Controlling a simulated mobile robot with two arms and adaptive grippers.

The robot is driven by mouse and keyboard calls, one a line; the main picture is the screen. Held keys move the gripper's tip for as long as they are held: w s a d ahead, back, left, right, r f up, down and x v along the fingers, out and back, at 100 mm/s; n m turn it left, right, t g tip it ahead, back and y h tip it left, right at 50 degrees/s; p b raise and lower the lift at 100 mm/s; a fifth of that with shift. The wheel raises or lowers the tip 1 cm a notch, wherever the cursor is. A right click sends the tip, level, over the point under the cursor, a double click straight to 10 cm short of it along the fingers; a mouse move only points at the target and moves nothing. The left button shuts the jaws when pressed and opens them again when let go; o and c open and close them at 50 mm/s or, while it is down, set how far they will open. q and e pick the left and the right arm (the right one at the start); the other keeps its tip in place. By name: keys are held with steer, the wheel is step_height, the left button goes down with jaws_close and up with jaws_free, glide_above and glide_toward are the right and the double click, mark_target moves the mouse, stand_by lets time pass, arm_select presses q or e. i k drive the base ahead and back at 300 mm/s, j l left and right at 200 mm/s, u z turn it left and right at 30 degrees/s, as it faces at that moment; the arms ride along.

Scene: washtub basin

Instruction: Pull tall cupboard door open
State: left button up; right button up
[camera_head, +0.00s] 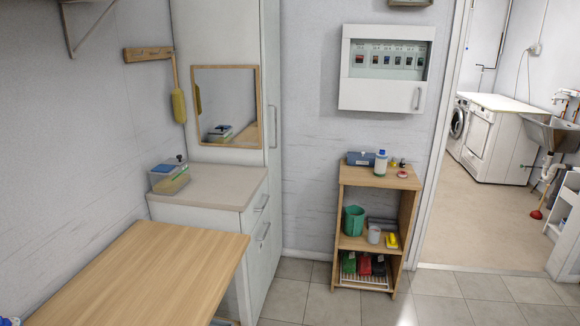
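The tall white cupboard (215,35) stands against the back wall, left of centre. Its narrow door side (271,70) faces right and is seen at a steep angle. A slim vertical handle (274,126) shows on that side at about mirror height. The door looks shut, with no gap that I can see. A low white cabinet with a beige top (215,182) stands in front of the cupboard and hides its lower part. Neither of my grippers can be made out in the head view.
A wooden table (155,265) fills the lower left. A wooden shelf (380,180) stands right of the cupboard, below a wall panel (386,70). Tiled floor between them is clear. A doorway opens at right.

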mark_target(269, 10)
steer(key=i+z, duration=0.25)
steer(key=i, duration=0.6)
steer(key=i+z, duration=0.25)
steer(key=i, duration=0.6)
